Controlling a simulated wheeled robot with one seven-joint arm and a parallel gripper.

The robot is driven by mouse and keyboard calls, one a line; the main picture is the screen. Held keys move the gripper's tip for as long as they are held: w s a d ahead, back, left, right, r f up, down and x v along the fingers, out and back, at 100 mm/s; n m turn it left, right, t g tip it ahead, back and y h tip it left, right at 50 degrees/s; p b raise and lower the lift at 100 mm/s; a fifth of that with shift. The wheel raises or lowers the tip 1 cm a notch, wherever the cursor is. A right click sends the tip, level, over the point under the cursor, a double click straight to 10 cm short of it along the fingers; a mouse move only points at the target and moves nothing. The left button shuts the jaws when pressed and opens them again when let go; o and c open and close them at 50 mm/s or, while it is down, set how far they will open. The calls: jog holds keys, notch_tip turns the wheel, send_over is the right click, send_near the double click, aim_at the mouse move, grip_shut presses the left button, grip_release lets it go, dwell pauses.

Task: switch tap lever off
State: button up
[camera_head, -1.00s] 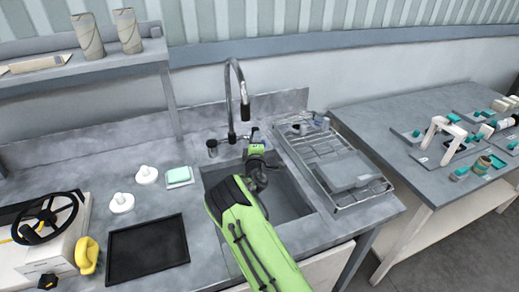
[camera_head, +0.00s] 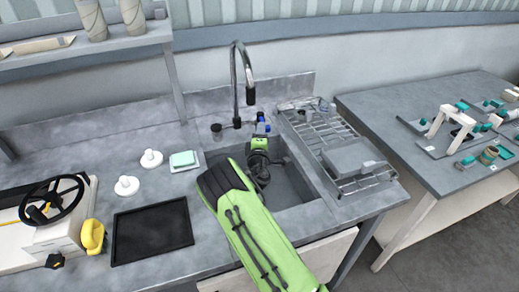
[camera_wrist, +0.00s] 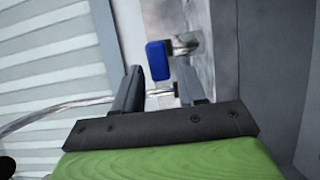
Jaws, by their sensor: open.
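The tap (camera_head: 247,75) has a tall curved grey spout with a dark end and stands behind the sink. Its lever (camera_head: 262,126) shows as a small blue piece to the right of the spout. In the wrist view the blue lever (camera_wrist: 157,60) stands just beyond the fingertips, in line with the gap between them. My gripper (camera_head: 260,134) is at the back of the sink, close in front of the lever. In the wrist view my gripper (camera_wrist: 159,76) is open with nothing held. Whether a finger touches the lever cannot be told.
A sink basin (camera_head: 293,186) lies under my arm.

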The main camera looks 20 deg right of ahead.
jog(key=b+v, duration=0.3)
jog(key=v, duration=0.8)
jog(key=s+d+r+m+g+h+p, duration=0.2)
jog(key=s+d+r+m+g, duration=0.65)
jog(key=s+m, duration=0.45)
jog(key=s+a+r+g+y+p, duration=0.1)
jog(key=s+a+r+y, duration=0.2)
jog(key=s+a, duration=0.4)
jog(key=s+a+r+g+y+p, duration=0.1)
jog(key=s+a+r+y, duration=0.3)
jog(key=s, duration=1.2)
jog(key=a+y, duration=0.2)
jog(key=a, duration=0.1)
jog(key=shift+a+p, duration=0.25)
jog(key=shift+p, duration=0.05)
